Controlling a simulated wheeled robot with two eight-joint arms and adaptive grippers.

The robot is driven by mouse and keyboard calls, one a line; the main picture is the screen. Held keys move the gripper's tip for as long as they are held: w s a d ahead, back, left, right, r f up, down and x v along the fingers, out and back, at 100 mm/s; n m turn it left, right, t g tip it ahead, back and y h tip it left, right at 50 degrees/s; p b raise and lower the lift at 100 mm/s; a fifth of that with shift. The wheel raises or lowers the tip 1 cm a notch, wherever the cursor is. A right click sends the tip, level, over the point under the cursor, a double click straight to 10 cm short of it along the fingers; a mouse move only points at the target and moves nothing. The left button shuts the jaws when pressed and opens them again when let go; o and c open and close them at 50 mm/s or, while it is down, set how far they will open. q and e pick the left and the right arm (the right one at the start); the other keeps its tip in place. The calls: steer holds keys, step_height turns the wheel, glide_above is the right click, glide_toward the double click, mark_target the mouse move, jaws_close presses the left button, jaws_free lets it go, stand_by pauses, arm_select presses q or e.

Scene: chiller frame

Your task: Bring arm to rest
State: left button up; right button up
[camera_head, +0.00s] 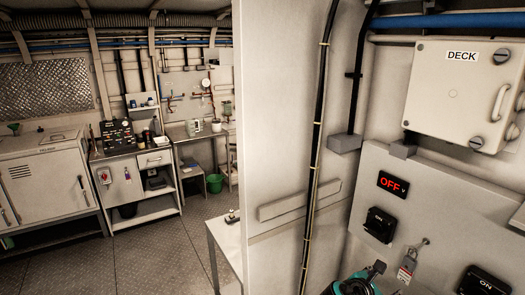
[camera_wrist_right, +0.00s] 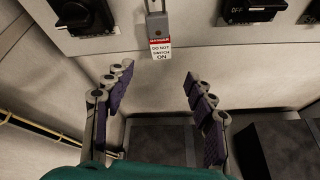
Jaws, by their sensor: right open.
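My right gripper (camera_head: 362,280) shows at the bottom edge of the head view, partly cut off, below the switch panel. In the right wrist view my right gripper (camera_wrist_right: 158,79) is open, with its two purple-padded fingers apart and nothing between them. A grey padlock with a red-and-white "do not switch on" tag (camera_head: 407,267) hangs on the panel, and the padlock (camera_wrist_right: 158,22) also shows in the right wrist view beyond the fingertips. They appear apart from it. My left gripper is not in view.
Black switches (camera_head: 380,224) and (camera_head: 484,281) and a red OFF display (camera_head: 393,185) are on the panel, under a white DECK box (camera_head: 458,92). A partition with a cable (camera_head: 319,120) stands left of it. Farther left are benches and open floor (camera_head: 150,250).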

steer(key=s+a+f+m+y+b, duration=0.4)
steer(key=s+a+f+m+y, duration=0.1)
steer(key=a+m, duration=0.4)
steer(key=s+a+f+m+y+b, duration=0.4)
steer(key=s+a+f+m+y, duration=0.2)
steer(key=s+a+m, duration=0.4)
steer(key=shift+f+m+t, duration=0.3)
steer(key=shift+f+m, duration=0.4)
steer(key=shift+f, duration=0.05)
